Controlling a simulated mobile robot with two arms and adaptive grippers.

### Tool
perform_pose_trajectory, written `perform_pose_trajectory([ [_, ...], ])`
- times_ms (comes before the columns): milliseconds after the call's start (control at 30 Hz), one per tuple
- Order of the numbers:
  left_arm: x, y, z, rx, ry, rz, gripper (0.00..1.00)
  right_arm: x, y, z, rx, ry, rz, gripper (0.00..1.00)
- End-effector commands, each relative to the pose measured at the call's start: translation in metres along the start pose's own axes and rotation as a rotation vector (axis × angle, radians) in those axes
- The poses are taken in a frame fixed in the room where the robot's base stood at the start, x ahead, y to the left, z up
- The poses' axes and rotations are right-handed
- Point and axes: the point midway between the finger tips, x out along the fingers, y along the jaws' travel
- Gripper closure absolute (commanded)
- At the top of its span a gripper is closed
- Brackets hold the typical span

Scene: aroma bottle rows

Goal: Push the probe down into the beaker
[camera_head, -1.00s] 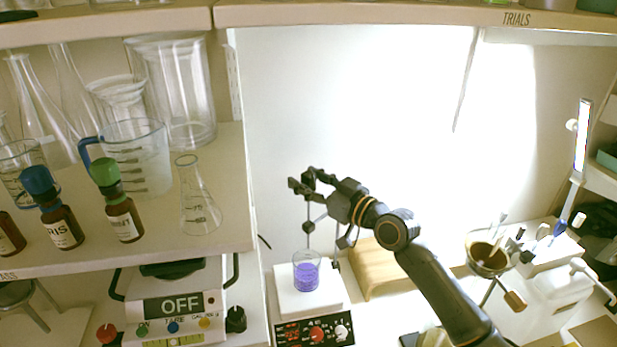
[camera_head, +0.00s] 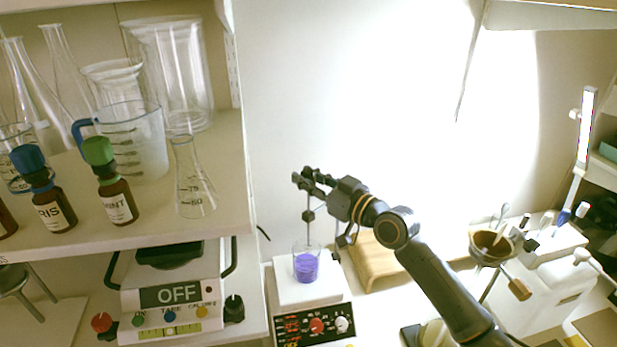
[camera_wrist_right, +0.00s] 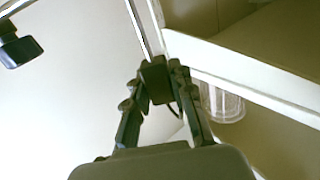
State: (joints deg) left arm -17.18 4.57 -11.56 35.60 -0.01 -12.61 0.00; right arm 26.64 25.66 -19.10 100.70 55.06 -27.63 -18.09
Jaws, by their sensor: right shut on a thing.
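The beaker (camera_head: 306,266) holds purple liquid and stands on the white hot plate (camera_head: 295,291). A thin upright rod with a dark block (camera_head: 308,215) stands above the beaker, and its lower end reaches down to the beaker's mouth; how deep it goes is unclear. My right gripper (camera_head: 306,177) is above the beaker at the top of this rod. In the right wrist view my right gripper (camera_wrist_right: 157,85) is shut on a dark block of the probe (camera_wrist_right: 156,76), between its two fingertips. My left gripper is out of view.
A wooden block (camera_head: 374,262) stands right of the hot plate. A balance (camera_head: 172,305) showing OFF is to the left, below a shelf of bottles and glassware. A bowl on a stand (camera_head: 490,246) is at the right. The white wall behind the gripper is clear.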

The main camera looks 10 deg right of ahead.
Motion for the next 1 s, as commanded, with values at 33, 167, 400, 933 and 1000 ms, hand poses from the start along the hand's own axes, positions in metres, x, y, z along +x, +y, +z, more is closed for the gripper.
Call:
perform_pose_trajectory([
  [33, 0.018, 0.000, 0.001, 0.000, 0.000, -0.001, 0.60, 0.000, 0.000, 0.019, 0.000, -0.002, -0.001, 1.00],
  [167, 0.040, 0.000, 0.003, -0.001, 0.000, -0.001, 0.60, 0.000, 0.000, 0.043, -0.001, -0.001, 0.000, 1.00],
  [400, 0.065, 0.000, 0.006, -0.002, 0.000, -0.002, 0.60, 0.000, 0.000, 0.072, 0.000, 0.000, 0.000, 1.00],
  [933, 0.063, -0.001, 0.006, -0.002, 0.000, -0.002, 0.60, 0.000, 0.000, 0.073, 0.001, -0.005, -0.001, 0.53],
  [1000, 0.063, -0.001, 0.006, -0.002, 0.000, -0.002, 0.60, 0.000, 0.000, 0.073, 0.001, -0.004, -0.001, 0.53],
])
